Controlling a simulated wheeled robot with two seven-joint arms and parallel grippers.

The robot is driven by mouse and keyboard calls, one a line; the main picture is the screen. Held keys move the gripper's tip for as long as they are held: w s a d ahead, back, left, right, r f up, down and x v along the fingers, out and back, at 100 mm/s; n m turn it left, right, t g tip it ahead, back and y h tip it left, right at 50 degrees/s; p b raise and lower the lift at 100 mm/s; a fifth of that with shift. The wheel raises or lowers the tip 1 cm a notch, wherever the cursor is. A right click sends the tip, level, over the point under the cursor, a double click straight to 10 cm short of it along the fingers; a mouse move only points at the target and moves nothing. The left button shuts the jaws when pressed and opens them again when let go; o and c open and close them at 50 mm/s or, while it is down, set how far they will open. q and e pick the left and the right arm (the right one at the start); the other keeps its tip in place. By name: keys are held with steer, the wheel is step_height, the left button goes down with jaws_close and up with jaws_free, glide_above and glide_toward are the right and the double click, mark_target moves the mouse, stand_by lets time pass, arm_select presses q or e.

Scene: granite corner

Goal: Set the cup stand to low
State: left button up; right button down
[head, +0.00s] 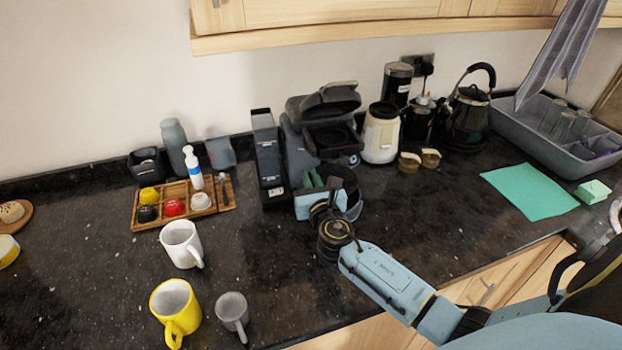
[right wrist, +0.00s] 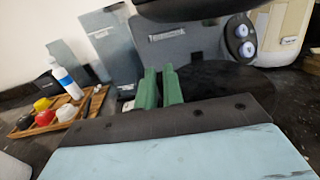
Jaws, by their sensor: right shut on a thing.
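The coffee machine (head: 318,120) stands against the back wall with its top lid raised. Its cup stand (head: 346,180) is a dark round piece low at the machine's front, partly hidden by my right gripper; it also shows as a dark surface in the right wrist view (right wrist: 222,82). My right gripper (head: 313,180) is at the left side of the stand, with its green fingers pointing at the machine. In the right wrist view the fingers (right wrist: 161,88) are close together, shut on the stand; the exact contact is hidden. My left gripper is not in view.
A wooden tray (head: 226,207) with pods and a bottle is at left. A white mug (head: 181,243), yellow mug (head: 174,308) and grey cup (head: 232,312) stand in front. A cream canister (head: 381,135) and two small tubs (head: 410,162) are right of the machine.

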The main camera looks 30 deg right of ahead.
steer(key=shift+f+b, duration=2.15)
steer(key=shift+f, duration=0.45)
steer(key=shift+s, duration=0.1)
steer(key=c, duration=1.5)
jaws_free()
steer(key=shift+r, duration=0.1)
steer(key=v, duration=1.3)
steer(key=shift+s, duration=0.15)
